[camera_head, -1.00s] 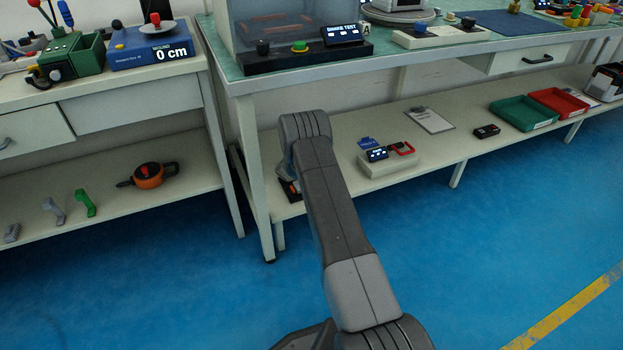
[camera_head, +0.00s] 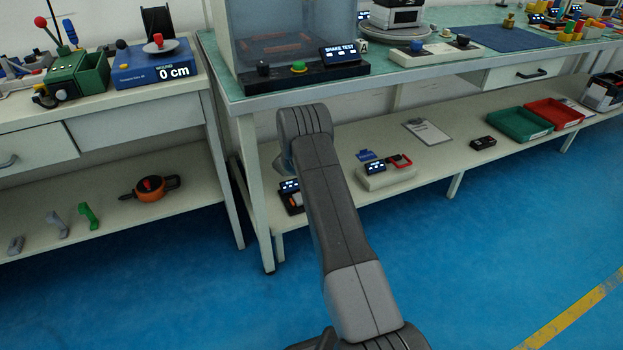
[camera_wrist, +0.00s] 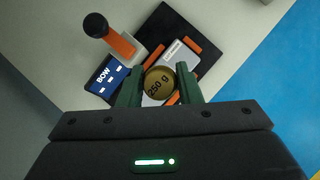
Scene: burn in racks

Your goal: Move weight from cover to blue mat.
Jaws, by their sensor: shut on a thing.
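A round brass weight marked 250 g (camera_wrist: 158,83) sits between the green fingers of my gripper (camera_wrist: 160,90) in the wrist view. The gripper is shut on it. Behind the weight is a pale cover piece (camera_wrist: 181,53) over a black plate with orange corners. I cannot tell whether the weight still touches it. The blue mat (camera_head: 505,38) lies on the green-topped bench at the upper right of the head view, with a small brass weight (camera_head: 509,20) on its far part. My gripper is hidden behind my arm in the head view.
A device with a screen reading BOW (camera_wrist: 106,78) and an orange-and-black handle (camera_wrist: 112,36) stands close beside the gripper. The lower shelf (camera_head: 440,165) also carries a clipboard (camera_head: 429,132), a green tray (camera_head: 520,124) and a red tray (camera_head: 555,112). The mat's front part is bare.

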